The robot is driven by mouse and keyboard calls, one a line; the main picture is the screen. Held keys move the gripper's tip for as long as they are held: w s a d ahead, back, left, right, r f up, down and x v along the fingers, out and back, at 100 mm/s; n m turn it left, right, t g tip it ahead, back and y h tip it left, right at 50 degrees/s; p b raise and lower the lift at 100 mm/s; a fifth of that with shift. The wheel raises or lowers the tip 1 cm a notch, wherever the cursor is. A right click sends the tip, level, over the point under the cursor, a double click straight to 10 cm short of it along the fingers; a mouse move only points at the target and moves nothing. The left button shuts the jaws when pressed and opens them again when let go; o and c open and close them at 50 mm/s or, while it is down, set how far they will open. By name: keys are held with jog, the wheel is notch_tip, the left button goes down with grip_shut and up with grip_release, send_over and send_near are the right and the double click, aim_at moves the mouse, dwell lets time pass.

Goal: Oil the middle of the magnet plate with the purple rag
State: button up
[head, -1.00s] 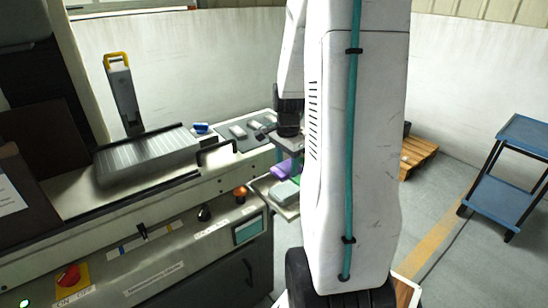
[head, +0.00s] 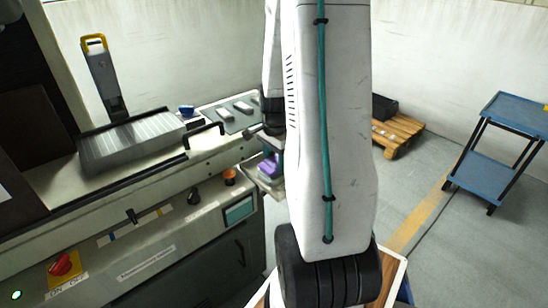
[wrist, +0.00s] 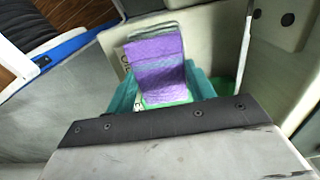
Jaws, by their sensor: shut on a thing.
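The purple rag (wrist: 155,68) is between the teal fingers of my gripper (wrist: 162,88) in the wrist view, and the gripper is shut on it. In the head view the purple rag (head: 270,166) shows low beside my arm, at the right end of the machine. My arm hides part of the gripper there. The magnet plate (head: 130,142) is a grey ribbed slab on the machine bed at the left, well apart from the rag. Its top looks clear.
A yellow-handled grey tool (head: 100,72) stands behind the plate. Grey blocks (head: 243,107) lie on a mat, with a small blue item (head: 186,111) nearer the plate. A control panel (head: 130,230) fronts the machine. A pallet (head: 396,136) and blue cart (head: 500,150) stand right, with open floor between.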

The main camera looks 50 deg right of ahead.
aim_at(274, 162)
jog(key=shift+f, duration=0.6)
dwell(1.7)
jog(key=shift+r, duration=0.1)
jog(key=shift+r, duration=3.4)
